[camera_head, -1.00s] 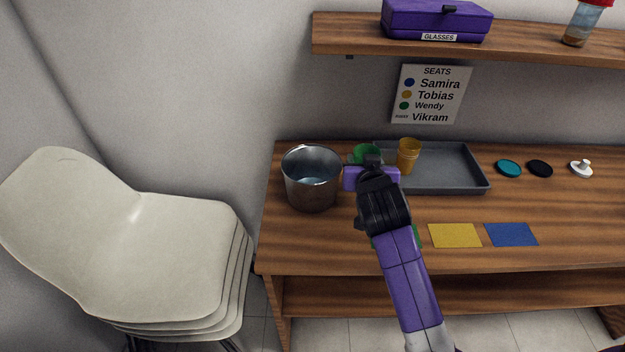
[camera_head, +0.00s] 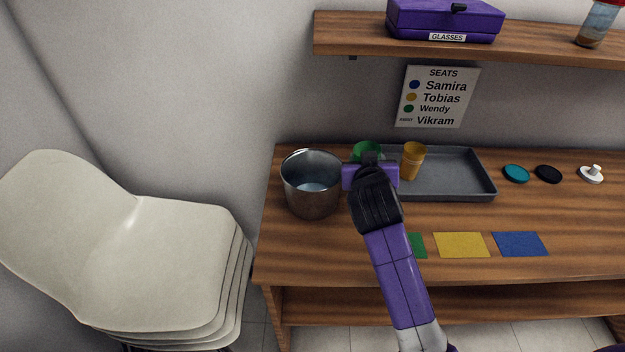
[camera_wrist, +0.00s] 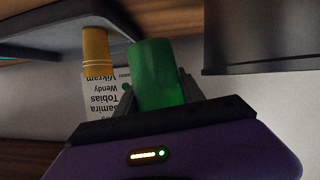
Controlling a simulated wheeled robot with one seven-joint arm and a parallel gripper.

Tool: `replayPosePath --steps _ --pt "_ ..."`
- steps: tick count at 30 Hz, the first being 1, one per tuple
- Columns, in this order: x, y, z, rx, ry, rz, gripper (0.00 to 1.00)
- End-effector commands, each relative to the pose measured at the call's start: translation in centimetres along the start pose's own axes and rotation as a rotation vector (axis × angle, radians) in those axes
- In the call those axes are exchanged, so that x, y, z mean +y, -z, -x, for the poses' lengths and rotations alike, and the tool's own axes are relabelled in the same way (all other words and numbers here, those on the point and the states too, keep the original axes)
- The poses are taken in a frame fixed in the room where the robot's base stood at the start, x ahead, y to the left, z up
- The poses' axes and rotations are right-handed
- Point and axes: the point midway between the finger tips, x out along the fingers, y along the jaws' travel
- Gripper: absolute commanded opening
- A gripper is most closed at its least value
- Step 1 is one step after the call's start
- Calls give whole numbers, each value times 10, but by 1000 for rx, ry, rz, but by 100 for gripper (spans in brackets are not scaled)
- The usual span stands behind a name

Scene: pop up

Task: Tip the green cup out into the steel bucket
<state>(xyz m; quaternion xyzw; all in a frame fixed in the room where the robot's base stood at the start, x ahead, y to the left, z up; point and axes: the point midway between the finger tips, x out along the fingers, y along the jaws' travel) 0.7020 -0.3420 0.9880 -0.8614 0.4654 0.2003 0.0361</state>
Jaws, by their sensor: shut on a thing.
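My gripper (camera_head: 369,160) is shut on the green cup (camera_head: 367,149), with a finger on each side of it in the wrist view (camera_wrist: 157,75). The cup looks roughly upright; my gripper hides its lower part in the head view, and its contents cannot be made out. The steel bucket (camera_head: 312,201) stands on the table just left of my gripper, open at the top, with something pale bluish at its bottom. Its dark wall shows at the upper right of the wrist view (camera_wrist: 262,45). The cup is beside the bucket, not over it.
A grey tray (camera_head: 465,180) right of my gripper holds a yellow cup (camera_head: 412,162). Green (camera_head: 418,245), yellow (camera_head: 461,245) and blue (camera_head: 519,244) mats lie in front. Lids (camera_head: 548,174) lie at the right. A shelf (camera_head: 350,35) hangs above; stacked chairs (camera_head: 150,250) stand left.

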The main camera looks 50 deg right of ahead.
Motion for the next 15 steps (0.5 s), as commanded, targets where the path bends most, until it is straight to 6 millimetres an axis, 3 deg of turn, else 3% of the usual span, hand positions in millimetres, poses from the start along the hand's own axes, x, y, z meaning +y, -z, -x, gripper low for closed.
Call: replayPosePath --steps 15 --pt "-14 43 18 0 -109 271 1"
